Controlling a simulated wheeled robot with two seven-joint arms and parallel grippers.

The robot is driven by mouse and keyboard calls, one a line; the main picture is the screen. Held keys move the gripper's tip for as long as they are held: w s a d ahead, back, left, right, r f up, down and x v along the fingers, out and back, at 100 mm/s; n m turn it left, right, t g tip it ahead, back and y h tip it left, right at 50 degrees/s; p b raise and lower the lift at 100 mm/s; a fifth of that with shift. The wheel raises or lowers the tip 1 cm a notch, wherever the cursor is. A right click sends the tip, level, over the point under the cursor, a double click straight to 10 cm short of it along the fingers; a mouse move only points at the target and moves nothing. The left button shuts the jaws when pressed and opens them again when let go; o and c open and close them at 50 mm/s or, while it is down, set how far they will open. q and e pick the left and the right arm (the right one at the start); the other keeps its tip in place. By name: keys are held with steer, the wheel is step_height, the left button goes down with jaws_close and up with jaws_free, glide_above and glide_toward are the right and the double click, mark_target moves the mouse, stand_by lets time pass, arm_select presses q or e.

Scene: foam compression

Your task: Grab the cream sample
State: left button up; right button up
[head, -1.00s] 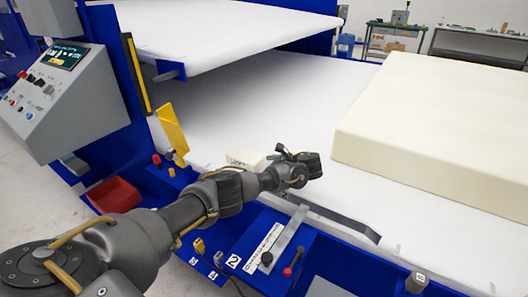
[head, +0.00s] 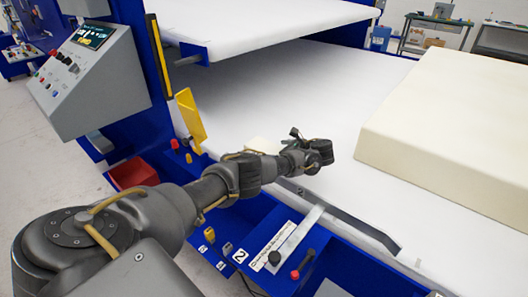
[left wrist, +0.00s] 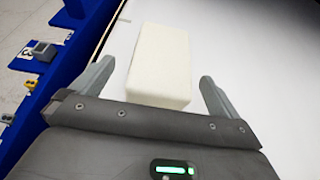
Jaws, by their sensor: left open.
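The cream sample (left wrist: 160,65) is a small pale block lying on the white bed (head: 340,100). In the left wrist view it lies between and ahead of the two fingers of my left gripper (left wrist: 155,85), which are apart and do not touch it. In the head view only a sliver of the sample (head: 262,144) shows behind my left arm, and the rest is hidden. My left gripper in the head view (head: 318,150) is over the front part of the bed. My right gripper is not in view.
A large cream foam block (head: 455,125) lies on the bed at the right. A raised white upper platen (head: 270,22) hangs over the back left. A control panel (head: 85,65), yellow guard (head: 190,115) and red bin (head: 133,174) stand at the left.

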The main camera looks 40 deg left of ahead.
mark_target(267, 147)
arm_select(q)
steer(key=x, duration=0.4)
steer(key=shift+w+a+f+b, duration=0.1)
steer(key=shift+w+a+b, duration=0.15)
steer(key=shift+a+b, duration=0.15)
steer(key=shift+a, duration=0.2)
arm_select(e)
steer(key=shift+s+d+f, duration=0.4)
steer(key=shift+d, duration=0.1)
arm_select(q)
steer(key=shift+c, duration=0.4)
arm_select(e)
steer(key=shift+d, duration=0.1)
arm_select(q)
steer(key=c, duration=0.8)
